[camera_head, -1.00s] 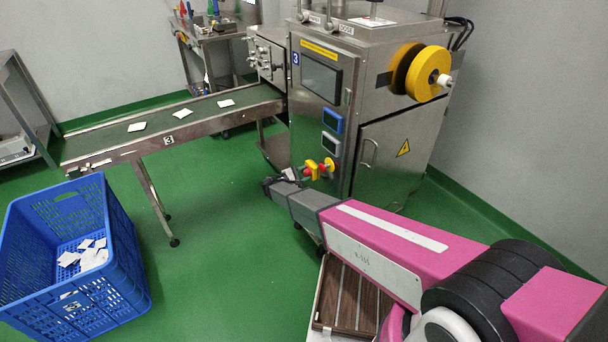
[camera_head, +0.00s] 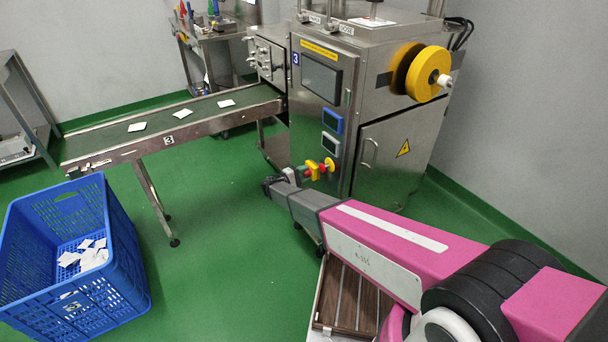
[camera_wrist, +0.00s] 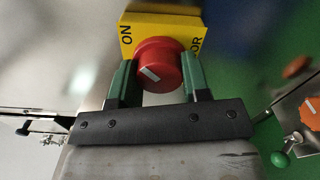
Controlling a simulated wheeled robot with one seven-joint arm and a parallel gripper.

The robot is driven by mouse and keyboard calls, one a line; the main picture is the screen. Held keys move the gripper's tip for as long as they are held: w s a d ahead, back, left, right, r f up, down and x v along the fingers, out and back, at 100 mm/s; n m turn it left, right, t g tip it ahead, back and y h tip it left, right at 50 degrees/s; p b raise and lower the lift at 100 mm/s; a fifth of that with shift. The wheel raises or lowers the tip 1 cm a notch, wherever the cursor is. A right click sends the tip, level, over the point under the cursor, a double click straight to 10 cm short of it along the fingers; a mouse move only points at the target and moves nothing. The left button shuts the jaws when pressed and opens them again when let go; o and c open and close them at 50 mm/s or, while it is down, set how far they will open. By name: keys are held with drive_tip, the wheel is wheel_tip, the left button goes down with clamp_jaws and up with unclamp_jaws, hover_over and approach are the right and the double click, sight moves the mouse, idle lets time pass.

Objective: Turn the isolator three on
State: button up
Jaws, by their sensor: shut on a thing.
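The machine labelled 3 (camera_head: 322,80) stands at the back centre in the head view. Low on its front are yellow plates with red knobs (camera_head: 329,164). In the wrist view a red isolator knob (camera_wrist: 165,62) with a slanted white mark sits on a yellow plate (camera_wrist: 133,29). "ON" is printed at the plate's left; text ending in "OR" shows at its right. My gripper (camera_wrist: 157,82) has its green fingers on both sides of the knob, shut on it. In the head view my gripper (camera_head: 300,171) reaches the machine's low front; the gripped knob is partly hidden there.
A conveyor (camera_head: 190,119) marked 3 carries white teabags leftward of the machine. A blue crate (camera_head: 130,235) with several teabags stands at the front left. In the wrist view a green-balled lever (camera_wrist: 280,159) shows at lower right.

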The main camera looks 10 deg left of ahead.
drive_tip(key=o, duration=0.9)
drive_tip(key=v, duration=1.1)
